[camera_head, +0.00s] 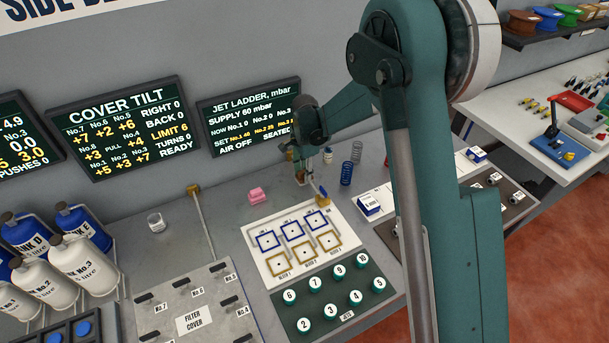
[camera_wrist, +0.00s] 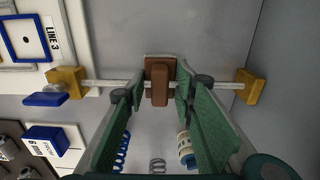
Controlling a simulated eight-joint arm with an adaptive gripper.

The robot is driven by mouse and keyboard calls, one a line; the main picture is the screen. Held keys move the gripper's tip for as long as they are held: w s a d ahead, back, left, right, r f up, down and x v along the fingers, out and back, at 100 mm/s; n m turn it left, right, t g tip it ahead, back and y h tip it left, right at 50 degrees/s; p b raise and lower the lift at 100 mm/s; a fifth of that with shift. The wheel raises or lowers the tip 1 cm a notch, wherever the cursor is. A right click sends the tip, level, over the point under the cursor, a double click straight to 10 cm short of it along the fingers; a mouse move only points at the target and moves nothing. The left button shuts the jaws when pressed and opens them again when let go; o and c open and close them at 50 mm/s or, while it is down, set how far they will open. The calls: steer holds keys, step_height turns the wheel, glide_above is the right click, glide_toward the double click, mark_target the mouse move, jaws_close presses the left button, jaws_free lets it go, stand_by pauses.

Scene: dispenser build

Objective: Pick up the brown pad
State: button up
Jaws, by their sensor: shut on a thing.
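The brown pad (camera_wrist: 158,82) sits between the two green fingers of my gripper (camera_wrist: 162,70) in the wrist view. My gripper is shut on it, with a finger at each side. A thin metal rod (camera_wrist: 215,85) runs across at the pad, between two yellow blocks (camera_wrist: 248,86). I cannot tell whether the pad touches the rod.
A white board with blue and yellow squares (camera_head: 255,228) lies in front of the gripper. Blue and dark springs (camera_head: 347,173) stand to its right, a pink block (camera_head: 257,195) to its left. A blue lever end (camera_wrist: 45,99) is at the rod's left. Numbered jets (camera_head: 303,325) are nearer.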

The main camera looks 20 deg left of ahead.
step_height(320, 180, up, 10)
steer(key=shift+f, duration=0.2)
stand_by(0.3)
